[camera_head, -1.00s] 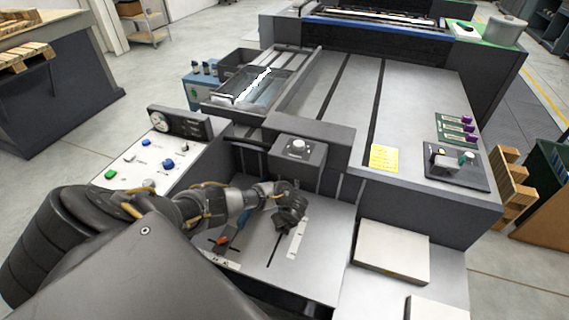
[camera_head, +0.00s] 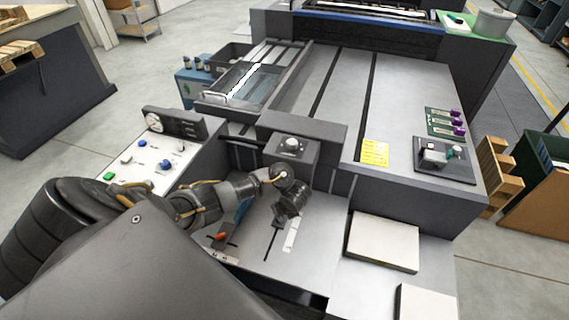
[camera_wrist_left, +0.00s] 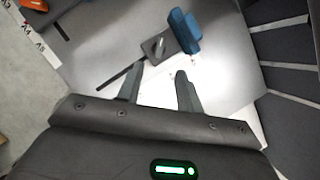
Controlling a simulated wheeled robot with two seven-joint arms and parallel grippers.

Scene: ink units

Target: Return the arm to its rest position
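My left arm comes in from the left in the head view. My left gripper (camera_head: 287,212) hangs over the grey metal plate (camera_head: 262,270) at the front of the machine, below the block with a round knob. In the left wrist view the two fingers of the gripper (camera_wrist_left: 160,88) stand apart with nothing between them. Beyond the fingertips lies a dark block with a small lever (camera_wrist_left: 156,46) beside a blue piece (camera_wrist_left: 185,30). My right gripper is in neither view.
The knob block (camera_head: 292,160) is close behind the gripper. A pale slab (camera_head: 383,241) lies to the right. An orange-red knob (camera_head: 221,237) on a slotted mount sits near the plate's left edge.

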